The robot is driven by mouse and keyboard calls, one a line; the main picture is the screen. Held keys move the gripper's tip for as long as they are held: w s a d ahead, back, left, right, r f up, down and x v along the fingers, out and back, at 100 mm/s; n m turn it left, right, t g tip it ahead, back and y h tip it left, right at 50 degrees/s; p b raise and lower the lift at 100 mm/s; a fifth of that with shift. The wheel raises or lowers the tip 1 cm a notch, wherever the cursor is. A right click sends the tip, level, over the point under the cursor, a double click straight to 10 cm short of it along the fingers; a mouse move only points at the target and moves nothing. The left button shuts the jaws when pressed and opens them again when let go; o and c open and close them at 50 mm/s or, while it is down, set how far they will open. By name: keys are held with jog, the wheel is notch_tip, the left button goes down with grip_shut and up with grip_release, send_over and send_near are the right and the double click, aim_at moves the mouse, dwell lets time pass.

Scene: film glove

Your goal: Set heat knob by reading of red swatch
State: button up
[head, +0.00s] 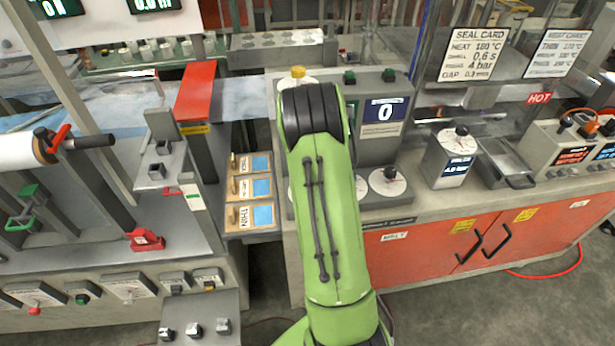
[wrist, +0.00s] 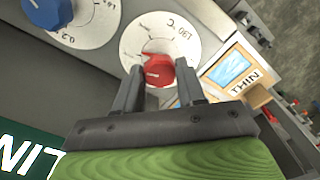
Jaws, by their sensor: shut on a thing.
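In the wrist view my gripper (wrist: 160,82) is shut on the red heat knob (wrist: 154,70), one finger on each side. The knob sits on a white dial (wrist: 138,38) marked in °C, with 190 legible. A white pointer line shows on the knob, but I cannot tell its exact reading. In the head view my arm hides the knob and gripper. Three sample cards with blue squares lie left of my arm, the nearest labelled THIN (head: 243,217); it also shows in the wrist view (wrist: 240,76). I cannot make out which swatch is the red one.
A blue knob (wrist: 55,12) on another dial is beside the red one. A display (head: 385,110) reads 0. The seal card (head: 474,54) gives heat 180 °C; a second card (head: 558,54) is too small to read surely. A HOT sign (head: 539,98) stands right.

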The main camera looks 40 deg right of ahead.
jog(key=shift+w+n, duration=0.1)
jog(key=shift+n, duration=0.9)
jog(key=o, duration=1.1)
jog(key=shift+c, duration=0.2)
notch_tip(320, 180, up, 16)
jog(key=p, duration=0.2)
jog(key=shift+p, duration=0.3)
jog(key=shift+f, duration=0.1)
